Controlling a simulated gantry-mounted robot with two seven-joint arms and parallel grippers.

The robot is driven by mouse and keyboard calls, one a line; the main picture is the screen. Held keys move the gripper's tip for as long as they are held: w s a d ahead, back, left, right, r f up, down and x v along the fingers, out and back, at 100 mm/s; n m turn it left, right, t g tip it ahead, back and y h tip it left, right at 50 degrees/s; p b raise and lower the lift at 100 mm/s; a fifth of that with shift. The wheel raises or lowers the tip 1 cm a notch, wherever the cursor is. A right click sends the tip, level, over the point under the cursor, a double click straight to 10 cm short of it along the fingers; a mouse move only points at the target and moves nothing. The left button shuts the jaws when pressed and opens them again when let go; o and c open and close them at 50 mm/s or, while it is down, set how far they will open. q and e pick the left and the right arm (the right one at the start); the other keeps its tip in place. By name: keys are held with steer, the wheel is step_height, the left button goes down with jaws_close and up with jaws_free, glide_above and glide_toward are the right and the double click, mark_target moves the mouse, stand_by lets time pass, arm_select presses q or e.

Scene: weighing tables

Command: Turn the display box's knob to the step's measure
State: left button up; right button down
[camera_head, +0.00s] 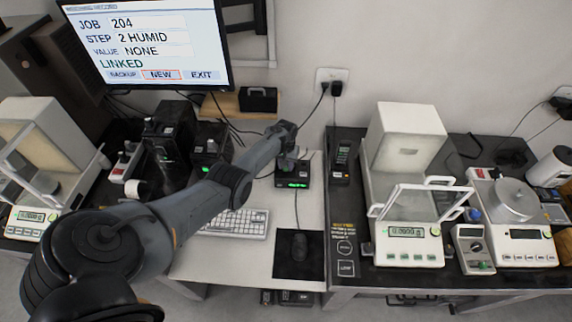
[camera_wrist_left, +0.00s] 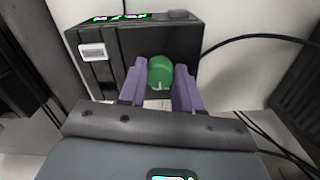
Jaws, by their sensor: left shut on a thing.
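The display box (camera_head: 297,182) is a small black box with a green lit readout on the white table. In the left wrist view the box (camera_wrist_left: 125,45) shows a pale label and a round green knob (camera_wrist_left: 160,70) with a light mark at its lower edge. My left gripper (camera_head: 288,163) reaches the box. Its purple fingers (camera_wrist_left: 160,86) stand on both sides of the knob and are shut on it. The monitor (camera_head: 145,45) reads job 204, step 2 HUMID, value NONE, LINKED. The box's readout is too small to read. My right gripper is not in view.
A keyboard (camera_head: 233,222) and a mouse (camera_head: 299,245) on a black pad lie in front of the box. A black handset (camera_head: 341,160) stands to its right. Balances (camera_head: 408,232) stand on the dark right table. A cable runs beside the box.

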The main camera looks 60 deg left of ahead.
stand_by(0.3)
arm_select(q)
steer(key=o, duration=1)
steer(key=shift+o, duration=0.2)
steer(key=shift+r, duration=0.1)
steer(key=shift+r, duration=0.25)
step_height(320, 180, up, 10)
steer(key=p, duration=0.4)
